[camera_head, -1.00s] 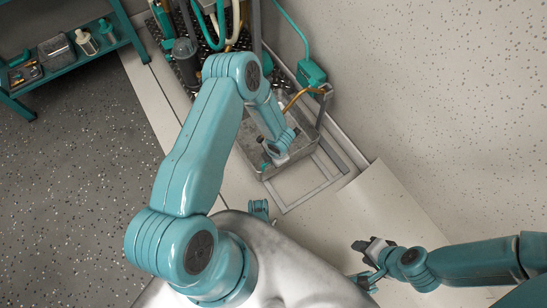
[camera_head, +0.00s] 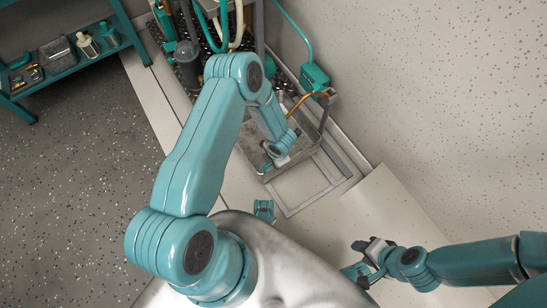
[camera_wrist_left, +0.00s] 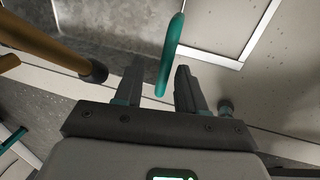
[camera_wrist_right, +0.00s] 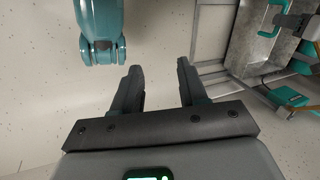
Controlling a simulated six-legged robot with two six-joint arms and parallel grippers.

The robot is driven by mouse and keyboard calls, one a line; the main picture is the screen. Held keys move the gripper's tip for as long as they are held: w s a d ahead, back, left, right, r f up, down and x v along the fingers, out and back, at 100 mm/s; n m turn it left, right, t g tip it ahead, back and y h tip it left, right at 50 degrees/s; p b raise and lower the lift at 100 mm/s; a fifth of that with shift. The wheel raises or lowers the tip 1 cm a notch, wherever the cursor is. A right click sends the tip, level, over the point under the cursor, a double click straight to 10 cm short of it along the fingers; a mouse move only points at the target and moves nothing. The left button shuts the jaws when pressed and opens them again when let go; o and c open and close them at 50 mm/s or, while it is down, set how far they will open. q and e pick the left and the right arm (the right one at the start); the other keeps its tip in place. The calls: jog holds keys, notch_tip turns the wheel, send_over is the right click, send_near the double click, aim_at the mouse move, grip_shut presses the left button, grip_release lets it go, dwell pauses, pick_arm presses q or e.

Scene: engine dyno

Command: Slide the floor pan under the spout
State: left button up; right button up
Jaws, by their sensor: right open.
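The floor pan (camera_head: 309,131) is a grey metal tray on the floor, in the upper middle of the head view. It also shows in the left wrist view (camera_wrist_left: 115,22) and the right wrist view (camera_wrist_right: 262,58). My left gripper (camera_head: 270,166) is at its near edge. In the left wrist view my left gripper (camera_wrist_left: 160,75) is open, with the teal handle (camera_wrist_left: 172,48) between its fingers and gaps on both sides. A brown spout with a dark tip (camera_wrist_left: 94,72) is left of the fingers. My right gripper (camera_head: 362,252) is open and empty, away from the pan.
A grey rectangular floor frame (camera_head: 293,209) lies on the near side of the pan. A teal box (camera_head: 315,77) with a hose stands by the wall. A teal shelf (camera_head: 75,66) with bottles is far left. Pale floor right of the frame is clear.

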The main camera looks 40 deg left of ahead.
pick_arm(q)
jog(key=p+v, duration=0.7)
jog(key=v, duration=0.9)
jog(key=shift+r, duration=0.2)
jog(key=shift+a, duration=0.1)
